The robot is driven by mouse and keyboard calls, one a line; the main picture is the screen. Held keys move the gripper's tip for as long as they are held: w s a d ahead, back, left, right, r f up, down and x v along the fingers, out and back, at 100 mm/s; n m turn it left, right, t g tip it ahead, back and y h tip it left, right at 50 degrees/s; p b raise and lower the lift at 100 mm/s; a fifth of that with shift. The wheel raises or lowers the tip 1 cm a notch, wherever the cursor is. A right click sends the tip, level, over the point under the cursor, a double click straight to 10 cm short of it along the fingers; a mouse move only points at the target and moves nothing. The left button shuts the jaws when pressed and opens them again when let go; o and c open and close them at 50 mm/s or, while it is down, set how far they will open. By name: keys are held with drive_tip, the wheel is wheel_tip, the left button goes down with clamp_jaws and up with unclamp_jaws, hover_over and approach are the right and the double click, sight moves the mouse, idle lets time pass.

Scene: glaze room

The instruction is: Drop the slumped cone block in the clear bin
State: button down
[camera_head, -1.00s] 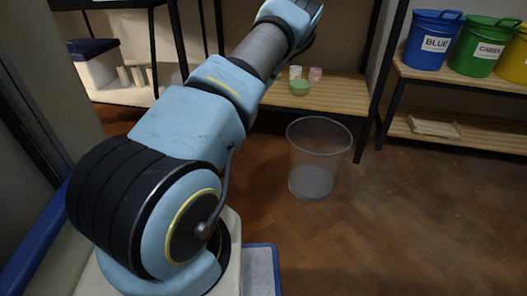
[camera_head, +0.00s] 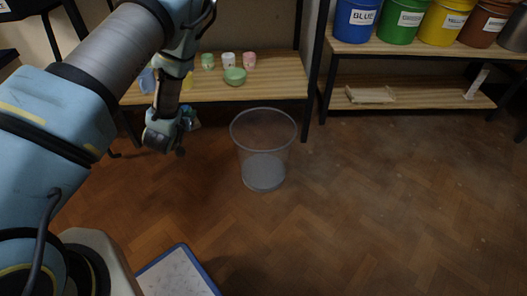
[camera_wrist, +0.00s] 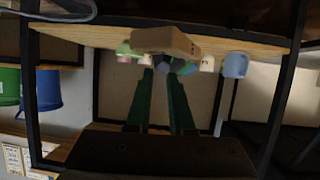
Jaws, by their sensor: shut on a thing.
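The clear bin (camera_head: 262,150) stands upright on the floor near the middle of the head view. A curved see-through rim, likely the same bin (camera_wrist: 60,17), shows at the top left of the wrist view. My gripper (camera_wrist: 160,68) is shut on a tan-brown block, the slumped cone block (camera_wrist: 166,42), at its fingertips. In the head view my gripper (camera_head: 180,128) hangs left of the bin, apart from it and in front of the low shelf. The block cannot be made out clearly there. I see nothing inside the bin.
Behind the bin is a low wooden shelf (camera_head: 282,78) with a green bowl (camera_head: 235,76) and several small cups. A rack at the right holds labelled buckets, among them a blue bucket (camera_head: 357,20). The wooden floor around and right of the bin is clear.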

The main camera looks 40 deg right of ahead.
drive_tip(key=s+d+r+m+g+h+p, duration=0.2)
drive_tip(key=s+d+m, duration=0.1)
drive_tip(key=s+d, duration=0.6)
drive_tip(key=s+d+r+m+g+h+p, duration=0.1)
drive_tip(key=s+d+r+m+g+p, duration=0.15)
drive_tip(key=s+d, duration=0.7)
wheel_tip(320, 180, down, 6)
drive_tip(key=w+d+b, duration=0.2)
drive_tip(key=b, duration=0.3)
drive_tip(key=shift+d, duration=0.25)
drive_tip(key=shift+g, duration=0.25)
drive_tip(key=c, duration=0.7)
unclamp_jaws()
drive_tip(key=shift+a+r, duration=0.1)
drive_tip(key=p+v, duration=0.1)
drive_tip(key=v, duration=0.9)
drive_tip(key=shift+s+a+p, duration=0.15)
drive_tip(key=shift+a+p, duration=0.15)
drive_tip(key=shift+p, duration=0.1)
